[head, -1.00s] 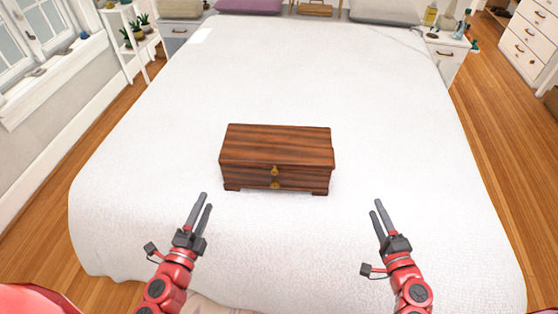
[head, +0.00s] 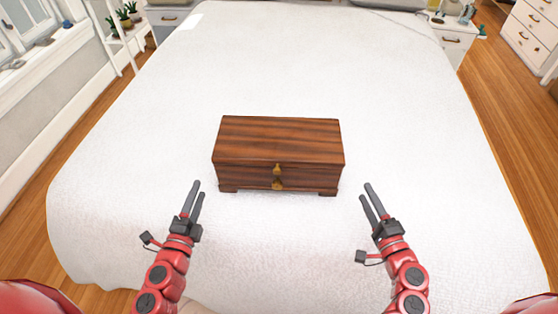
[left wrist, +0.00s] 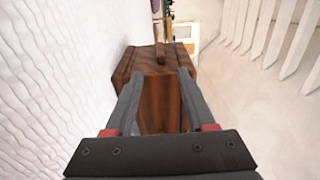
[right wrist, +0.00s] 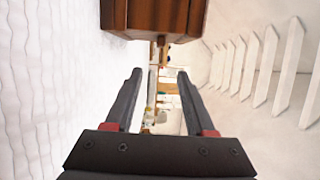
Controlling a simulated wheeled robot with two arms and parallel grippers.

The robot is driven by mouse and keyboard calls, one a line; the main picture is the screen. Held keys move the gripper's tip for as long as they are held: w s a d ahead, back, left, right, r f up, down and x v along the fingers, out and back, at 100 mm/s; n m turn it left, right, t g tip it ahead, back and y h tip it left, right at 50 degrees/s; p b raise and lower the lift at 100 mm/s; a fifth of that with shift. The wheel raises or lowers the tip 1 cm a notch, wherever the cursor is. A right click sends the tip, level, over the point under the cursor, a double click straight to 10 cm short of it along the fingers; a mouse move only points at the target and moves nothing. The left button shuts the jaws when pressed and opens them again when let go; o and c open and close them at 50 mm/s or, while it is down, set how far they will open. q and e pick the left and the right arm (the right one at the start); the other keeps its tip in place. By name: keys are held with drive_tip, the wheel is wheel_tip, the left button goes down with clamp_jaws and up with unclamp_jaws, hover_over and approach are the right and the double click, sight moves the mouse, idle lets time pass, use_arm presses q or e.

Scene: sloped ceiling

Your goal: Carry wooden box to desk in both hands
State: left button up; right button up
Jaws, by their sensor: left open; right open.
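The wooden box (head: 278,142), dark striped wood with brass fittings at its front and small feet, sits closed on the white bed. My left gripper (head: 197,190) is open and empty, in front of the box's left end and apart from it. In the left wrist view the box (left wrist: 158,95) shows ahead, between and beyond the fingers. My right gripper (head: 370,192) is open and empty, just right of the box's front right corner. In the right wrist view the box (right wrist: 155,15) shows at the top, beyond the fingertips. No desk can be made out.
The bed (head: 290,75) has free flat room all around the box. White nightstands stand at the far left and far right (head: 452,38). A white dresser (head: 530,38) is at the right edge. A plant stand (head: 122,30) and windows line the left. Wooden floor shows on both sides.

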use_arm(q)
drive_tip(key=w, duration=0.5)
drive_tip(key=w+d, duration=0.1)
drive_tip(key=w, duration=0.4)
drive_tip(key=w+d, duration=0.1)
drive_tip(key=w, duration=0.4)
drive_tip(key=shift+w, duration=0.2)
use_arm(e)
drive_tip(key=x, duration=1.5)
drive_tip(key=shift+w, duration=0.3)
use_arm(q)
clamp_jaws()
use_arm(e)
clamp_jaws()
use_arm(q)
drive_tip(key=shift+f, duration=0.1)
